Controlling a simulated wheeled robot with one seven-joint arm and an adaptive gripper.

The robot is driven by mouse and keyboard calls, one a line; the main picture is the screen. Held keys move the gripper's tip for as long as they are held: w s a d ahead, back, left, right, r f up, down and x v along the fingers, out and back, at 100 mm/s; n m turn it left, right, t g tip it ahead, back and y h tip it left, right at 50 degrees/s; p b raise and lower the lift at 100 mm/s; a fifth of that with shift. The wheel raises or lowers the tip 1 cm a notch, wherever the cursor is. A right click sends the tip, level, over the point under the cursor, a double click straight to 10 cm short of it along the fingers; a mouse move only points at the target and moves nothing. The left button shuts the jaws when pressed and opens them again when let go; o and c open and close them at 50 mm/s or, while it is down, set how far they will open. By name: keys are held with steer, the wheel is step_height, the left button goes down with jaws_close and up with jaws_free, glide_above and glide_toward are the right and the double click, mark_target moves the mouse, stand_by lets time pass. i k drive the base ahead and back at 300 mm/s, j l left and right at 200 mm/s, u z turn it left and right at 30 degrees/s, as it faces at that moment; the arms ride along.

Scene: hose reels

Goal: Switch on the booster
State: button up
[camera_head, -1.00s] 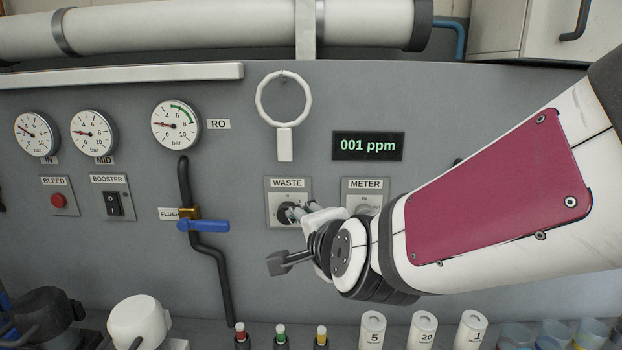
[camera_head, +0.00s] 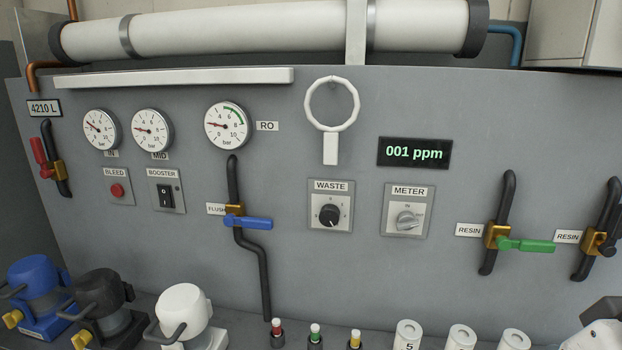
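The booster switch (camera_head: 165,197) is a black rocker on a grey plate labelled BOOSTER, on the left part of the grey panel (camera_head: 300,270). It sits right of the red BLEED button (camera_head: 117,190) and below the MID gauge (camera_head: 152,130). Nothing covers it. Whether the rocker is on or off is too small to tell. A white part of my arm shows at the lower right edge, far from the switch. My gripper's fingers cannot be made out in this view.
A blue FLUSH lever (camera_head: 248,222) on a black pipe is right of the switch. A white pump (camera_head: 183,310) and several small bottles stand below. The panel's middle is clear.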

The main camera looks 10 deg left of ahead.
mark_target(165, 200)
steer(key=u, duration=1.25)
steer(key=i+j+z, duration=0.1)
steer(key=i+j, duration=0.2)
steer(key=j, duration=0.1)
